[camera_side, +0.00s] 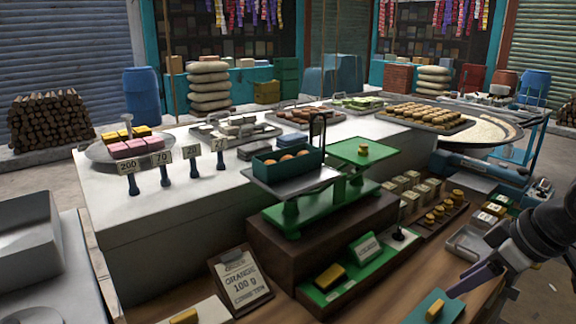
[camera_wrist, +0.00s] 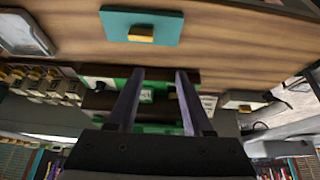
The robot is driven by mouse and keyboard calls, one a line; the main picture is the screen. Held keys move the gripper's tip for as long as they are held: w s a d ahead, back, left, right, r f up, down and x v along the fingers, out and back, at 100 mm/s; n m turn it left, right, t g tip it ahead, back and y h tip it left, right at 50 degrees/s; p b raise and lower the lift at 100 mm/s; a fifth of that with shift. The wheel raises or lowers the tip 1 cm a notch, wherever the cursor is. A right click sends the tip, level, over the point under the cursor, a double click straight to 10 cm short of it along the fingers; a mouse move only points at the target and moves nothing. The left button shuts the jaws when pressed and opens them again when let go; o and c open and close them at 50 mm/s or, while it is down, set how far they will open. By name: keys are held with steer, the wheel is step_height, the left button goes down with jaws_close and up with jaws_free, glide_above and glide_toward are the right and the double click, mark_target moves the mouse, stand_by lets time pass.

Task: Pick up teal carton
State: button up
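A teal open carton (camera_side: 262,168) with several round brown sweets in it stands on the left pan of the green balance scale (camera_side: 292,217). I cannot pick the carton out in the wrist view. My gripper (camera_side: 478,284) is at the lower right in the side view, over the front of the wooden counter, well apart from the carton. In the wrist view my gripper (camera_wrist: 160,75) has its two purple fingers spread with nothing visible held between them.
A teal flat piece with a yellow block (camera_side: 435,309) lies at the front; the block also shows in the wrist view (camera_wrist: 141,33). Several small yellow weights (camera_side: 438,214) and a grey tray (camera_side: 466,243) lie right of the scale.

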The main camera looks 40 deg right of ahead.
steer(key=o, duration=0.7)
